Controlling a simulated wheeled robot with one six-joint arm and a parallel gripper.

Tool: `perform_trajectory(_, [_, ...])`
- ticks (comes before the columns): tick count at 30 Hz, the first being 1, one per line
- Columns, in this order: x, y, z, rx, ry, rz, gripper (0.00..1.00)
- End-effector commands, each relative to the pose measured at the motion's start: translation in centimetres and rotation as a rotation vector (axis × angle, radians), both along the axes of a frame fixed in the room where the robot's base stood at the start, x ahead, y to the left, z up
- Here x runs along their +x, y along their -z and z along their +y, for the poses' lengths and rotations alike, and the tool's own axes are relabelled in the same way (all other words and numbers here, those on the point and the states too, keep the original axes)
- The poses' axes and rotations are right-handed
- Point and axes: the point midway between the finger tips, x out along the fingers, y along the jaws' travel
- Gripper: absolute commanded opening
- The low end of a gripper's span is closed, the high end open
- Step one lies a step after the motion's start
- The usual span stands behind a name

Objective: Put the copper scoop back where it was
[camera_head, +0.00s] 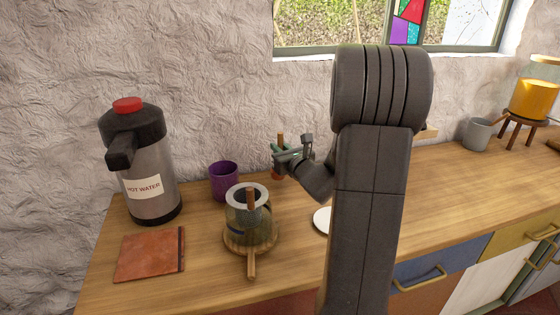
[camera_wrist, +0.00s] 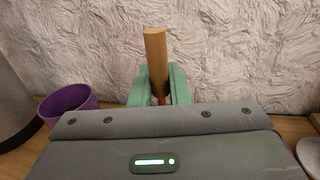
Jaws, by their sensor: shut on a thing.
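My gripper (camera_head: 281,152) is above the counter, right of the purple cup and in front of the wall. It is shut on the copper scoop, whose wooden handle (camera_head: 281,138) stands upright between the green fingertips. A small copper-coloured part of the scoop shows just below the fingers. In the wrist view my gripper (camera_wrist: 157,88) has the scoop's handle (camera_wrist: 156,55) between its fingers; the bowl is hidden there. My arm hides part of the counter.
A purple cup (camera_head: 223,183) stands left of my gripper; a glass vessel (camera_head: 237,222) with a wooden stick stands nearer. A hot water dispenser (camera_head: 148,175) and brown notebook (camera_head: 148,254) are left. A white disc (camera_head: 321,219) is partly hidden by my arm. A grey mug (camera_head: 477,135) stands right.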

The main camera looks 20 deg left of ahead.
Motion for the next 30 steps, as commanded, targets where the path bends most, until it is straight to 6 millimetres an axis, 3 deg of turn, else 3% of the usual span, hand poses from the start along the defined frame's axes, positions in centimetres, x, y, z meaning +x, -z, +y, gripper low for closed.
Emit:
perform_trajectory(6, [0.0,3.0,0.0,0.000,0.001,0.003,0.00])
perform_trajectory(18, [0.0,3.6,0.0,0.000,0.000,0.000,0.00])
perform_trajectory(19, [0.0,3.5,0.0,0.000,0.000,0.000,0.20])
perform_trajectory(22, [0.0,3.4,0.0,-0.001,0.000,0.001,0.37])
perform_trajectory(30, [0.0,3.4,0.0,-0.001,0.000,0.001,0.37])
